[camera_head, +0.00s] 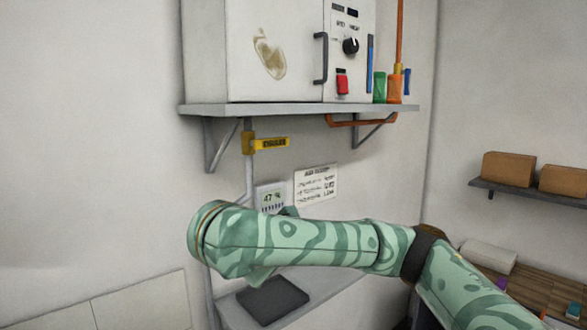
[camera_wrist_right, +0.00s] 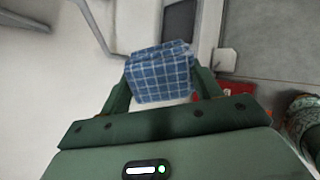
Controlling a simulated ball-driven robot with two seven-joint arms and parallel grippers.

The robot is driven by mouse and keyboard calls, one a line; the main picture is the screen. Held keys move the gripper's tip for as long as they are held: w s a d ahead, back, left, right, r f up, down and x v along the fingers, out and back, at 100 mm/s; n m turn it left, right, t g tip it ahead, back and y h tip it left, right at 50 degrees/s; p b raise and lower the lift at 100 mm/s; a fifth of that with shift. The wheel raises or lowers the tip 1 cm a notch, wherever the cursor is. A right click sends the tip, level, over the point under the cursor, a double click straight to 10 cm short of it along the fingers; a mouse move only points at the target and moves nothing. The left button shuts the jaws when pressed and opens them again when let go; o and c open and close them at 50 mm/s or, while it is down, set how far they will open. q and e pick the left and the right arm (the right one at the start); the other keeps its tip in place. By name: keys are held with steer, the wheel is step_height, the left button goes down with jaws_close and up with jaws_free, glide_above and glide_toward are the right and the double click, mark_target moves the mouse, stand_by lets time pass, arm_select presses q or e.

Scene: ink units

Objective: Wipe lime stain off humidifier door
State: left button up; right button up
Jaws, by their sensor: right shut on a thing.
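The humidifier (camera_head: 305,85) is a white cabinet on a wall shelf in the head view. Its door (camera_head: 242,40) carries a brownish-yellow lime stain (camera_head: 269,58), left of a dark vertical handle (camera_head: 321,60). My right arm reaches across the lower part of the head view, below the shelf, and its gripper is hidden there. In the right wrist view my right gripper (camera_wrist_right: 161,84) is shut on a blue checked cloth (camera_wrist_right: 160,72), held between the fingers. The cloth is apart from the door. My left gripper is in neither view.
The grey shelf (camera_head: 225,109) rests on brackets. A yellow-tagged pipe valve (camera_head: 268,143), a small meter (camera_head: 271,198) and a notice (camera_head: 316,184) are below it. Green and orange bottles (camera_head: 379,87) stand right of the controls. A dark pad (camera_head: 272,298) lies on a lower shelf.

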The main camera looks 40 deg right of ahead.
steer(key=d+r+n+t+y+p, duration=0.2)
steer(key=d+r+n+t+p, duration=0.15)
steer(key=r, duration=0.85)
steer(key=d+r+n+t+y+p, duration=0.2)
steer(key=r+t+y+p, duration=0.15)
steer(key=r, duration=0.75)
steer(key=d+r+n+t+y+p, duration=0.2)
steer(key=d+r+p, duration=0.15)
steer(key=r, duration=0.85)
steer(key=shift+h, duration=0.35)
steer(key=w, duration=0.5)
steer(key=shift+w+a+f, duration=0.15)
steer(key=shift+w+a, duration=0.05)
steer(key=shift+w+p, duration=0.6)
steer(key=shift+w, duration=0.25)
